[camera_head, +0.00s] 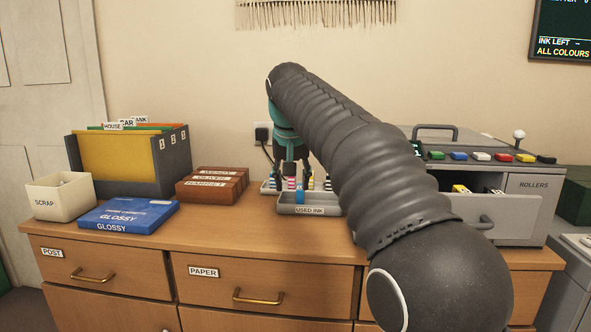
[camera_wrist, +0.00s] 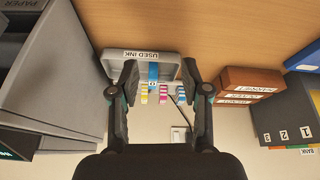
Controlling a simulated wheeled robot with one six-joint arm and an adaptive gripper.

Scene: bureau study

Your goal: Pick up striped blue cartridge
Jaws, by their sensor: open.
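My gripper (camera_head: 291,168) is open and points down over the used-ink tray (camera_head: 310,210) and the row of striped cartridges behind it. In the wrist view my gripper's fingertips (camera_wrist: 160,72) are spread, with a blue cartridge (camera_wrist: 153,73) in line between them. This blue cartridge (camera_head: 300,197) sits in the used-ink tray; its marking is too small to read. Behind the tray stand striped cartridges: a blue one (camera_head: 272,183) at the left, a pink one (camera_head: 291,184) and a yellow one (camera_head: 311,184). My arm hides part of the row's right side.
Brown boxes (camera_head: 212,185), a blue glossy-paper pack (camera_head: 127,215), a scrap bin (camera_head: 61,197) and a folder holder (camera_head: 130,163) stand left. A grey printer (camera_head: 525,185) with an open drawer (camera_head: 495,212) stands right. The desk front (camera_head: 240,228) is clear.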

